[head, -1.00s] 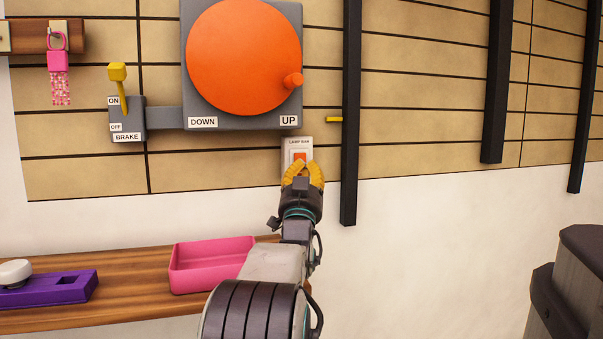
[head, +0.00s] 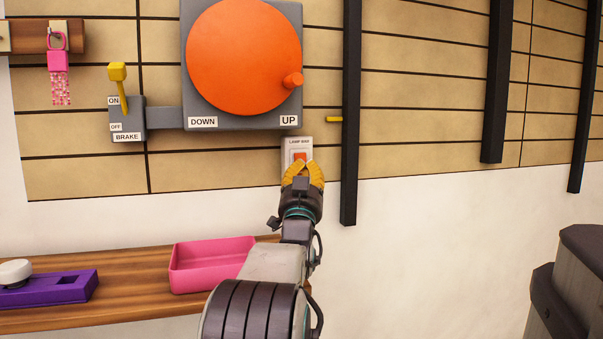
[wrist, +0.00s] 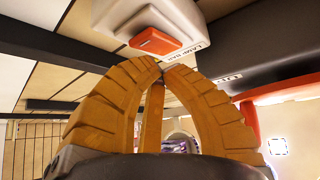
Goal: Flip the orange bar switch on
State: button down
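The orange bar switch (head: 300,156) sits on a white wall plate labelled "LAMP BAR", below the grey panel with the orange wheel. In the wrist view the orange rocker (wrist: 158,40) shows whole on its white plate, just beyond my fingertips. My gripper (head: 303,166) has yellow-orange fingers and is in front of the plate, covering its lower part in the head view. In the wrist view the fingertips (wrist: 160,64) meet, with nothing between them. They are close below the switch; I cannot tell whether they touch it.
The large orange wheel (head: 244,57) with a knob is above the switch. A yellow brake lever (head: 118,85) is to the left, and a black vertical post (head: 349,120) is close on the right. A pink tray (head: 208,265) lies on the wooden shelf (head: 130,285) below.

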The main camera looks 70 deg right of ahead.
jog(key=shift+w+d+f, duration=0.15)
jog(key=shift+w+d, duration=0.3)
jog(key=shift+d, duration=0.25)
dwell(1.1)
jog(key=shift+s+a, duration=0.1)
jog(key=shift+a, duration=0.05)
dwell(0.3)
jog(key=shift+s+a, duration=0.35)
jog(key=shift+a, duration=0.2)
jog(key=shift+w+r, duration=0.1)
jog(key=shift+r, duration=0.1)
dwell(0.3)
